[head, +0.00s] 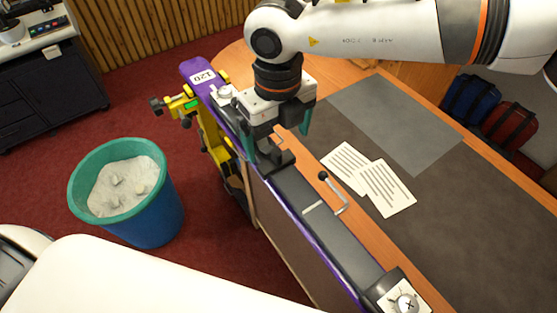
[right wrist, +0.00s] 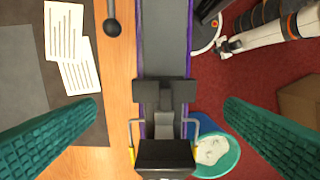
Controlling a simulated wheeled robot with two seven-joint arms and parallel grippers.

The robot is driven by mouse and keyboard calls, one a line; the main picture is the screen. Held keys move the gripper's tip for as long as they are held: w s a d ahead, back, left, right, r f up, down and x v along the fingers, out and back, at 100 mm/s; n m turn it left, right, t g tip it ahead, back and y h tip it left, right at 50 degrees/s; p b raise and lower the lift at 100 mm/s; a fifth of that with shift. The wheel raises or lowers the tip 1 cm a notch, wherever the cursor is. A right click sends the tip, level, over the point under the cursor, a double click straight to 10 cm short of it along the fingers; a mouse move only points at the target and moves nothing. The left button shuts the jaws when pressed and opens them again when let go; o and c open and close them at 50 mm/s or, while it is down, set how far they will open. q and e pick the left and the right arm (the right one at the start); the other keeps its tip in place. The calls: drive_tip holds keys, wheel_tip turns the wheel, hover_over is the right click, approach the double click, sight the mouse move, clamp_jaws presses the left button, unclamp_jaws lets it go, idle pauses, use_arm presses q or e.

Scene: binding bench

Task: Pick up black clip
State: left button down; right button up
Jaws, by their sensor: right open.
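A black clip-like block (right wrist: 165,154) with bent silver wire loops at its sides is at the bottom middle of the right wrist view. My left gripper (right wrist: 229,46) seems to show small beside the rail in the right wrist view.
The rail (head: 325,228) has purple edges and a lever with a black knob (head: 323,175). White sheets (head: 386,188) lie on the dark mat (head: 455,222) at the right. A blue bin (head: 150,220) with a green rim stands on the red floor. A label (head: 203,77) reads 120.

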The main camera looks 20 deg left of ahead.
drive_tip(key=f, duration=0.4)
drive_tip(key=shift+s+a, duration=0.1)
drive_tip(key=shift+s, duration=0.2)
drive_tip(key=shift+f, duration=0.3)
use_arm(q)
drive_tip(key=shift+d+f, duration=0.25)
drive_tip(key=shift+d, duration=0.15)
use_arm(e)
drive_tip(key=shift+w, duration=0.1)
drive_tip(key=c, duration=1.1)
wheel_tip(320, 180, up, 10)
drive_tip(key=b, duration=0.4)
drive_tip(key=shift+f, duration=0.15)
use_arm(q)
drive_tip(key=shift+a+f+p, duration=0.15)
drive_tip(key=shift+f+p, duration=0.25)
drive_tip(key=shift+p, duration=0.95)
use_arm(e)
wheel_tip(320, 180, up, 6)
hover_over(277, 152)
